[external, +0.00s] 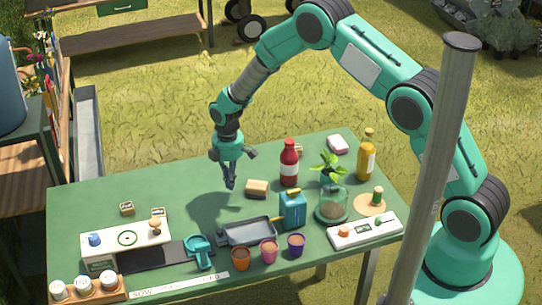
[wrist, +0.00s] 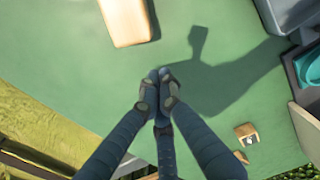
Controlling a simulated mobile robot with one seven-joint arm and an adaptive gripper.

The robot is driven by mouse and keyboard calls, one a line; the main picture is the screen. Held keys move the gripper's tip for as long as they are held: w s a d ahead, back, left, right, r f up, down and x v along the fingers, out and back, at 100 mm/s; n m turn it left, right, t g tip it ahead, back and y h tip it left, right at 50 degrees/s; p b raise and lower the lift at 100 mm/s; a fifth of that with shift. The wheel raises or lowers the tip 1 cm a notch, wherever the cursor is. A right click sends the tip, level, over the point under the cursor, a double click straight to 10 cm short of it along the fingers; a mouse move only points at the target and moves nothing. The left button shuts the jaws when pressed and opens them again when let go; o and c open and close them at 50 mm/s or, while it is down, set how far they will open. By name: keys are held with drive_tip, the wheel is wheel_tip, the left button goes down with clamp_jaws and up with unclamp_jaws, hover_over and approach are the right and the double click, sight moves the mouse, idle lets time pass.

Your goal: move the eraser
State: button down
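A tan block with a pale top (external: 257,188), which looks like the eraser, lies on the green table (external: 150,190) to the right of my gripper. The same block shows at the top of the wrist view (wrist: 126,22), partly cut off by the frame edge. My gripper (external: 230,185) hangs above the table, pointing down and apart from the block. In the wrist view its fingertips (wrist: 160,82) are together with nothing seen between them. A pale pinkish block (external: 338,144) lies at the far edge of the table.
A red bottle (external: 289,163) stands just right of the tan block. A blue can (external: 292,210), a grey tray (external: 248,232) and small pots (external: 268,250) are nearer the front. A small box (external: 126,208) lies left. The table's left back area is clear.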

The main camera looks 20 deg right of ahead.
wheel_tip(320, 180, up, 8)
drive_tip(key=shift+f, duration=0.2)
idle(0.3)
drive_tip(key=shift+s+d, duration=0.1)
drive_tip(key=shift+s, duration=0.05)
drive_tip(key=s+d+n+p, duration=0.2)
drive_tip(key=s+d+n, duration=0.3)
drive_tip(key=s+n, duration=0.5)
drive_tip(key=n, duration=0.3)
drive_tip(key=shift+r, duration=0.2)
drive_tip(key=shift+s+f, duration=0.1)
